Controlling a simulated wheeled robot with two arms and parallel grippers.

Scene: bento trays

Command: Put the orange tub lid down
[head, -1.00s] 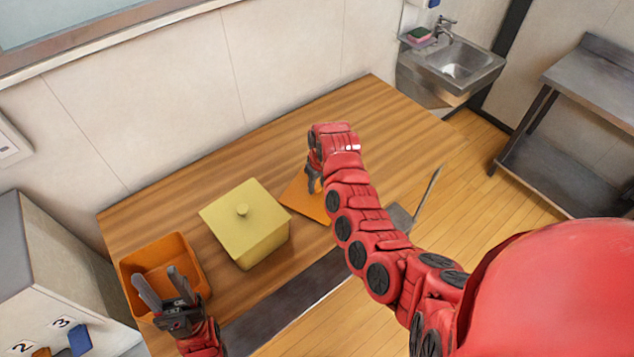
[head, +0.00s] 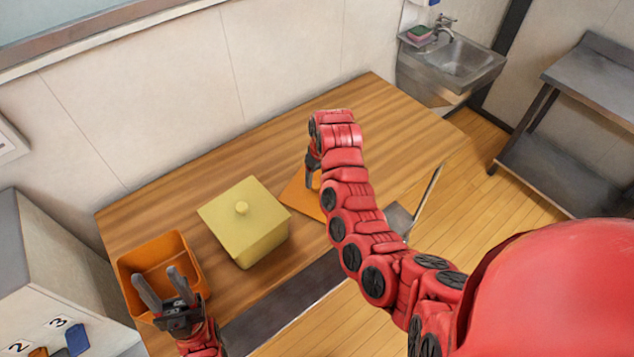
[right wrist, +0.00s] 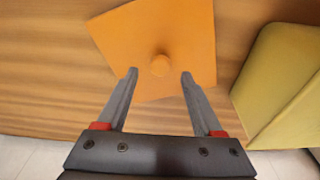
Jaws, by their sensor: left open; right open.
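The orange tub lid (head: 302,196) lies flat on the wooden table, right of the yellow lidded tub; my right arm hides part of it in the head view. In the right wrist view the lid (right wrist: 130,40) shows its round knob (right wrist: 160,65). My right gripper (head: 313,181) is open above the lid. In the right wrist view its fingers (right wrist: 158,74) stand apart on either side of the knob, not touching it. The open orange tub (head: 190,247) sits at the table's left end. My left gripper (head: 164,289) is open and empty in front of that tub.
The table (head: 390,110) is clear at the back and right. A dark strip (head: 285,298) runs along the front edge. A sink (head: 455,65) is at the back right.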

